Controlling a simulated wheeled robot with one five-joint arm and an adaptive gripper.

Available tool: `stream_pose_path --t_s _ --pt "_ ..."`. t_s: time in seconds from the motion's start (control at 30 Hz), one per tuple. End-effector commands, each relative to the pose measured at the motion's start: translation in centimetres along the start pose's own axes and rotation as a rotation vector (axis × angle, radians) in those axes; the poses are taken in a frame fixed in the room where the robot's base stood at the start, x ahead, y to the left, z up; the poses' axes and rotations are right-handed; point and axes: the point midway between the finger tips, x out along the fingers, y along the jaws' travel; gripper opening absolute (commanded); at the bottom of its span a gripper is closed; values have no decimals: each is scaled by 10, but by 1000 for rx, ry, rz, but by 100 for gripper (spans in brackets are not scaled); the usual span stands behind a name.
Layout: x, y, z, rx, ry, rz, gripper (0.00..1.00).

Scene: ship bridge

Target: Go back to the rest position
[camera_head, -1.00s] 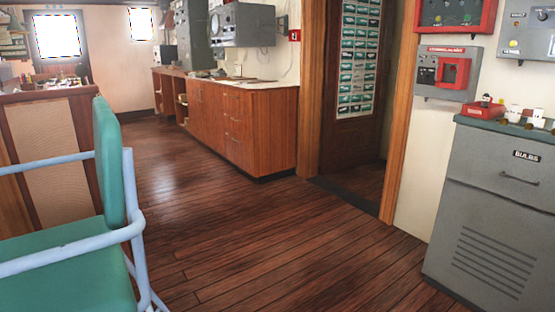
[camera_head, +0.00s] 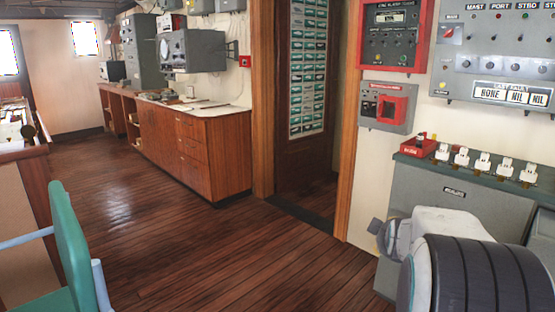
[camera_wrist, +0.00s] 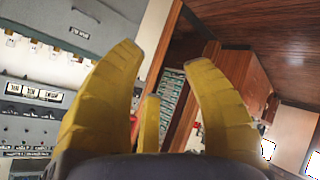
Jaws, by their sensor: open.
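My gripper (camera_wrist: 163,60) shows in the wrist view with its yellow fingers spread wide and nothing between them. Part of my arm, white with a dark ribbed section, shows at the lower right of the head view in front of the grey cabinet. The gripper itself is not visible in the head view. The wrist view is strongly rotated; beyond the fingers it shows the doorway, wooden cabinets and wall panels.
A grey cabinet (camera_head: 385,268) stands close at right, with white fittings (camera_head: 482,163) on top and a control panel (camera_head: 503,62) above. A green chair (camera_head: 72,240) is at lower left. Wooden cabinets (camera_head: 190,150) line the back wall. The wooden floor (camera_head: 150,215) between is clear.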

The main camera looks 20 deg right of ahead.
Motion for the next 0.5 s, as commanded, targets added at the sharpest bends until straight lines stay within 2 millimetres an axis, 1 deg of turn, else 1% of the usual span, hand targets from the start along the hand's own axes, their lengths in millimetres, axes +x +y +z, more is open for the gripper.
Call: stream_pose_path --t_s 0.03,0.07,0.1,0.17,0.2,0.27,0.3,0.33,0.37,0.4,0.5 --pt "-33 -16 -24 10 -2 -63 45" --pt "-48 -29 -30 20 -11 -100 45" --pt "-68 -46 -36 32 -26 -148 45" --pt "-100 -69 -43 48 -53 -220 45" --pt "-122 -84 -46 57 -75 -266 45" --pt "-156 -104 -46 67 -112 -331 45" --pt "-178 -116 -44 73 -139 -371 45" --pt "-194 -124 -43 76 -160 -399 45" --pt "-210 -131 -39 77 -182 -425 45" --pt "-230 -139 -35 79 -211 -456 45" --pt "-272 -153 -20 78 -281 -517 45"
